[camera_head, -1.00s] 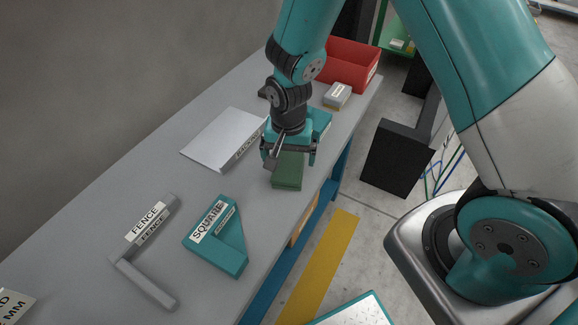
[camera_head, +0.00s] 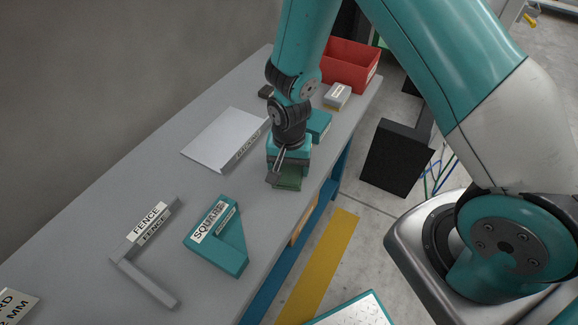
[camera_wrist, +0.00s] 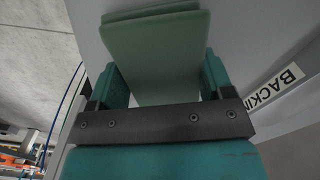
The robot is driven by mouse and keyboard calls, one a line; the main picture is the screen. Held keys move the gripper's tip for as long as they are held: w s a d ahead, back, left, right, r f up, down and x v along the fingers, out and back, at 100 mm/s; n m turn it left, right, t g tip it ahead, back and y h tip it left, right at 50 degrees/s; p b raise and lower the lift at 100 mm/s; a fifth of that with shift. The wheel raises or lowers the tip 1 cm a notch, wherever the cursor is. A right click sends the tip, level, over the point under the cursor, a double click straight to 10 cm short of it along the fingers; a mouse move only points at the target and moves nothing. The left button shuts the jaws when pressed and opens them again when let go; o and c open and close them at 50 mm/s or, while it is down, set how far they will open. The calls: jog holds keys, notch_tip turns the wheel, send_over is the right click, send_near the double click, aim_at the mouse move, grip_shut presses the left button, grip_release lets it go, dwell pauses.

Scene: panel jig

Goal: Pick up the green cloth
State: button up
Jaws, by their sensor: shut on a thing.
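The green cloth (camera_head: 288,182) is a folded, flat block on the grey bench near its front edge. In the wrist view the cloth (camera_wrist: 155,50) runs between the two teal fingers and reaches out beyond them, with its folded layers showing at the far end. My gripper (camera_head: 285,172) is down over the cloth and shut on it; it also shows in the wrist view (camera_wrist: 160,85). The gripper hides part of the cloth in the head view. I cannot tell whether the cloth is clear of the bench.
A white board labelled BACKING (camera_head: 222,138) lies close left of the gripper. A teal SQUARE (camera_head: 222,240) and a grey FENCE (camera_head: 150,275) lie nearer. A teal block (camera_head: 319,124), a small grey box (camera_head: 337,95) and a red bin (camera_head: 350,62) stand farther along the bench.

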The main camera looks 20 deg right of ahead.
notch_tip(320, 180, up, 20)
dwell(0.4)
